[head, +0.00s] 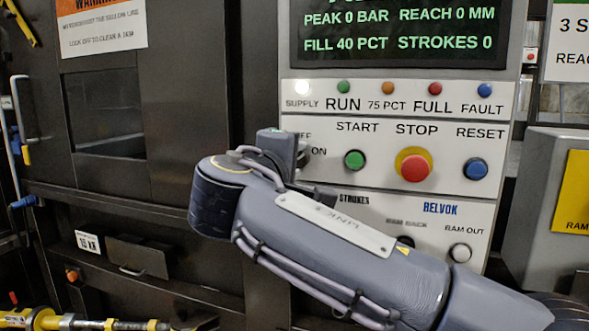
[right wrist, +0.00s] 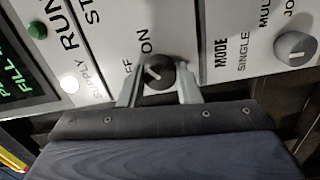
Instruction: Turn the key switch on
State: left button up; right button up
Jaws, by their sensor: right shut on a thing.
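The key switch (right wrist: 158,75) is a round dark knob with a white mark, on the white control panel. In the right wrist view its mark slants toward the side of the OFF and ON labels; I cannot tell which one it points to. My right gripper (right wrist: 158,88) has one finger on each side of the knob and is shut on it. In the head view my right gripper (head: 298,160) and wrist cover the switch, leaving the ON label (head: 319,150) and part of OFF showing. My left gripper is not in view.
The green START button (head: 354,160), red STOP button (head: 415,167) and blue RESET button (head: 475,169) sit right of the switch. The white SUPPLY lamp (head: 302,88) above looks lit. A MODE knob (right wrist: 295,48) is nearby. A grey box (head: 545,180) stands at right.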

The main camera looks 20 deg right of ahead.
jog(key=shift+f+m+b, duration=0.1)
jog(key=shift+m+b, duration=0.25)
jog(key=shift+m, duration=0.35)
jog(key=o, duration=1)
jog(key=shift+c, duration=0.2)
jog(key=v, duration=0.7)
jog(key=shift+s+a+b, duration=0.25)
jog(key=shift+s+b, duration=0.1)
